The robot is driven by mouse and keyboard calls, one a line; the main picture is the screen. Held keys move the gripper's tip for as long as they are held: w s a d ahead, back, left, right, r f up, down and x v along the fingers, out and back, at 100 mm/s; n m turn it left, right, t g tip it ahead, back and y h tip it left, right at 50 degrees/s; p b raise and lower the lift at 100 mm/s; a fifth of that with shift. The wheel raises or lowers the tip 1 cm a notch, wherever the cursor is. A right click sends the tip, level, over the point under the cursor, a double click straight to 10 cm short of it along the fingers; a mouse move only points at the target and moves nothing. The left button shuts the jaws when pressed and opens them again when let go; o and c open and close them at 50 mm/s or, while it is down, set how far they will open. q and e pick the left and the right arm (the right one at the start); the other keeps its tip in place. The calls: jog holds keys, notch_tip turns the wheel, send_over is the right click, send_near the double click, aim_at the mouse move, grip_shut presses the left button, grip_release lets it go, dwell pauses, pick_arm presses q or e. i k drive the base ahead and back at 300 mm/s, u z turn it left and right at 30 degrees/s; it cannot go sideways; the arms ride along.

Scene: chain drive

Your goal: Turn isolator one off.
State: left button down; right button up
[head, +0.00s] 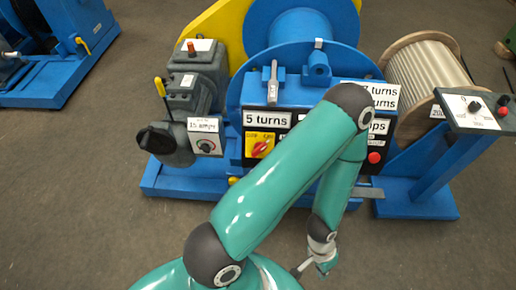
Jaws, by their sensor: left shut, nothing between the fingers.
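A red rotary switch on a yellow plate (259,147) sits at the left end of the blue machine's dark front panel. The plate carries small lettering above the red knob, which is tilted. It looks like an isolator, but I cannot read a number on it. My left gripper (308,269) is at the bottom middle, low in front of the machine and well apart from the switch. It is small in view, shut and empty. My left arm rises across the panel and hides much of its middle. My right gripper is not in view.
A grey gearbox (190,85) with a yellow lever stands left of the panel. A red button (374,157) is at the panel's right end. A pedestal console (475,111) and a rope drum (425,75) stand at right. Floor in front is clear.

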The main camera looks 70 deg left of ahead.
aim_at(259, 147)
jog(key=z, duration=0.65)
jog(key=i, duration=0.15)
jog(key=z, duration=3.05)
jog(key=k, duration=0.6)
jog(key=u, duration=5.65)
jog(key=k, duration=0.45)
jog(key=u, duration=0.05)
